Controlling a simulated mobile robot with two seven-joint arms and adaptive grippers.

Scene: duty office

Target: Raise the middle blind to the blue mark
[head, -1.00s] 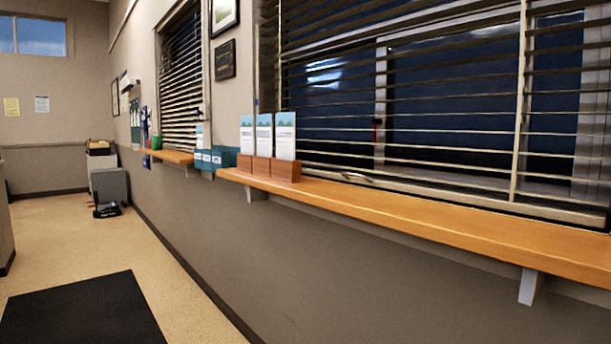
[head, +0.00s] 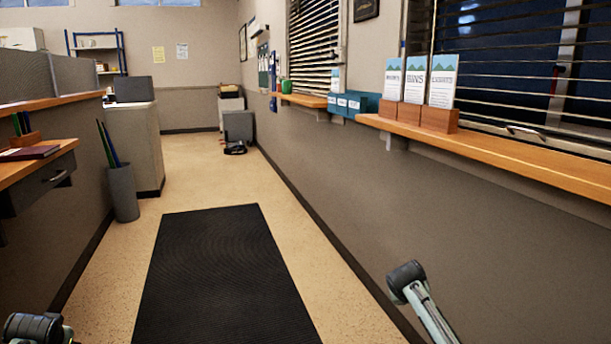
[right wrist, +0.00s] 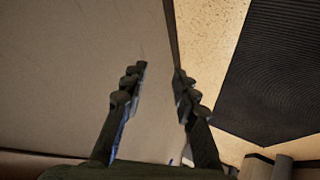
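Two blinds with dark horizontal slats show on the right-hand wall in the head view. The near, wide blind (head: 500,52) hangs behind the wooden ledge and is cut off by the right edge. The farther, narrower blind (head: 314,42) hangs above a shorter ledge. I cannot tell which one is the middle blind, and I cannot make out the blue mark. My right gripper (right wrist: 160,82) is open and empty in the right wrist view, its fingers apart in front of a plain wall. My left gripper is out of view.
A black mat (head: 220,270) lies on the open floor. At left are a desk (head: 30,168) and a grey bin (head: 122,194) holding long items. The aisle is clear.

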